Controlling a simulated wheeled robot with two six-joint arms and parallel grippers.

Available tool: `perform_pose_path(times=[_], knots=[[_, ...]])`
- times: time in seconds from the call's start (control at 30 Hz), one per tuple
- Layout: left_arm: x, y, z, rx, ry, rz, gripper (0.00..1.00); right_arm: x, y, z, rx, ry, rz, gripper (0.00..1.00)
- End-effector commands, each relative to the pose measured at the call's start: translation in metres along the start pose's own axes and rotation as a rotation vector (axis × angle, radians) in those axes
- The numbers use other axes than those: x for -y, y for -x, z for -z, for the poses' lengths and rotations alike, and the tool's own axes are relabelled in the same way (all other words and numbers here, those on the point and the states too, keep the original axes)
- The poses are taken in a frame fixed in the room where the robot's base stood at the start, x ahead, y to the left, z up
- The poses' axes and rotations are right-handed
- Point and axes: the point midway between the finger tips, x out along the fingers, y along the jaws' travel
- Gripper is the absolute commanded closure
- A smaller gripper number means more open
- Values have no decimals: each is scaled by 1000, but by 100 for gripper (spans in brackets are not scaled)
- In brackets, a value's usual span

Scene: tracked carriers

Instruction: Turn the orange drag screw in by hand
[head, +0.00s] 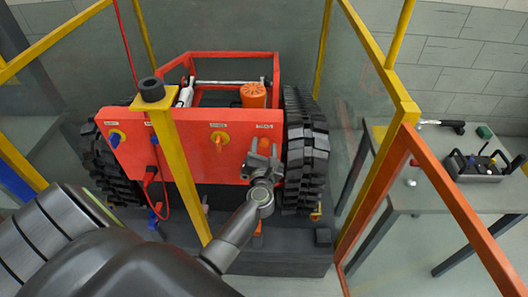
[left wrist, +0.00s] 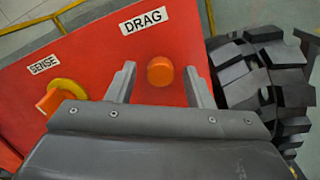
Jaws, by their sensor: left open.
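The orange drag screw (left wrist: 160,71) is a short round knob on the red front panel (left wrist: 60,62), just below the white DRAG label (left wrist: 143,22). My left gripper (head: 263,154) is open in front of the panel's right part. In the left wrist view its two grey fingers stand on either side of the screw, with a gap on each side. The screw appears apart from both fingers; I cannot tell how deep it sits between them. My right gripper is in neither view.
An orange knob on a yellow ring, labelled SENSE (left wrist: 55,96), sits left of the screw. The black track (head: 305,150) runs close right of the gripper. A yellow post (head: 180,170) stands in front of the panel. A side table (head: 410,190) bears tools.

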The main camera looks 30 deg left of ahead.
Motion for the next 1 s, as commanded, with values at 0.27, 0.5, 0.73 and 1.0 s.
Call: perform_pose_path(times=[0.27, 0.5, 0.73, 1.0], knots=[[1, 0, 2, 1, 433, -1, 53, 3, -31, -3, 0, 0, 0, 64], [0, 0, 0, 0, 433, -1, 53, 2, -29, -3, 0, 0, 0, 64], [0, -1, 0, 0, 431, -1, 61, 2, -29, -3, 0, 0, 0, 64], [0, -1, 0, 0, 429, -1, 90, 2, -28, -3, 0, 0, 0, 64]])
